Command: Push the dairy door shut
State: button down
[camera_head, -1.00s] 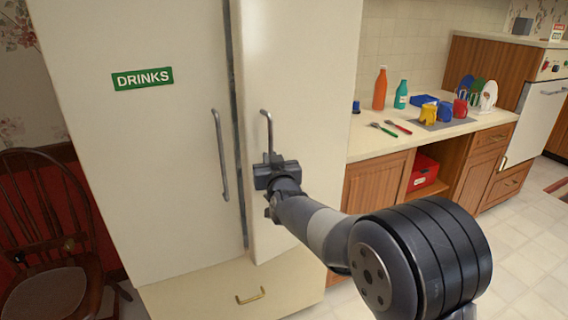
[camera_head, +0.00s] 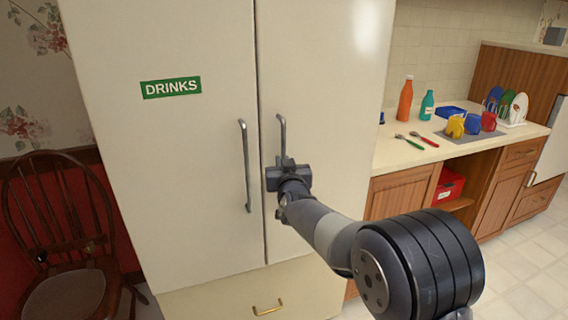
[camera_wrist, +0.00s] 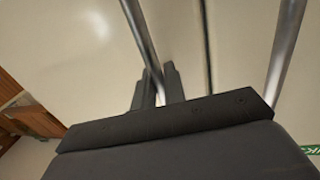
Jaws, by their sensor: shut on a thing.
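The fridge's right door (camera_head: 335,95) carries no visible label; I take it as the dairy door. It looks flush with the left door (camera_head: 160,170), with only a thin dark seam between them. My gripper (camera_head: 283,172) is shut on the lower part of the right door's silver handle (camera_head: 281,130). In the wrist view the handle (camera_wrist: 140,35) runs down between my fingers (camera_wrist: 153,88), and the door face (camera_wrist: 85,60) is close in front. My gripper hides the handle's lower end in the head view.
The left door has a green DRINKS label (camera_head: 171,87) and its own handle (camera_head: 245,165). A drawer (camera_head: 215,300) is below. A wooden chair (camera_head: 65,215) stands at left. A counter (camera_head: 400,155) with bottles, cutlery and mugs is at right.

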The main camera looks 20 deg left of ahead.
jog(key=shift+a+r, duration=0.1)
jog(key=shift+r, duration=0.15)
jog(key=c, duration=1.9)
grip_release()
jog(key=shift+o, duration=0.4)
jog(key=shift+w+a+f, duration=0.1)
jog(key=shift+a+f, duration=0.05)
jog(key=shift+f, duration=0.05)
jog(key=b+v, duration=0.1)
jog(key=v, duration=0.9)
jog(key=shift+s+d+b, duration=0.2)
jog(key=shift+s+b, duration=0.1)
jog(key=shift+b, duration=0.1)
jog(key=shift+w, duration=0.1)
jog(key=p+x, duration=0.2)
jog(key=x, duration=0.8)
jog(key=shift+w+a, duration=0.15)
jog(key=shift+w, duration=0.1)
jog(key=shift+f, duration=0.1)
